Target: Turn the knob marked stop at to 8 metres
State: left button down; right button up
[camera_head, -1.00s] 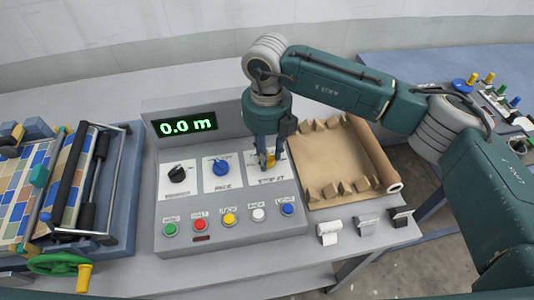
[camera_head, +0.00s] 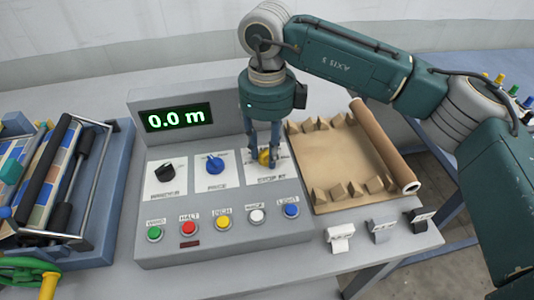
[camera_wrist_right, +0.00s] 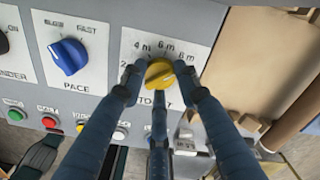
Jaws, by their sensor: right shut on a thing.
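The yellow stop at knob (camera_head: 264,157) sits on the white right-hand dial plate of the grey control panel. It also shows in the right wrist view (camera_wrist_right: 159,73), with metre marks printed in an arc above it. My right gripper (camera_head: 263,160) points down over the knob and is shut on it, with its fingers around the sides. The fingers cover part of the plate and its marks, and I cannot tell exactly which mark the knob points at. The green display (camera_head: 178,117) reads 0.0 m. My left gripper is not in view.
A black knob (camera_head: 166,173) and the blue pace knob (camera_head: 215,164) are to the left. A row of coloured buttons, including a yellow one (camera_head: 222,223), runs along the front. A brown tray (camera_head: 340,165) lies right of the panel; a roller machine (camera_head: 60,190) stands left.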

aim_at(267, 152)
jog(key=shift+w+r+n, duration=0.1)
jog(key=shift+r+n, duration=0.05)
jog(key=shift+n, duration=0.15)
jog(key=o, duration=1.2)
jog(key=shift+c, duration=0.2)
notch_tip(267, 152, up, 12)
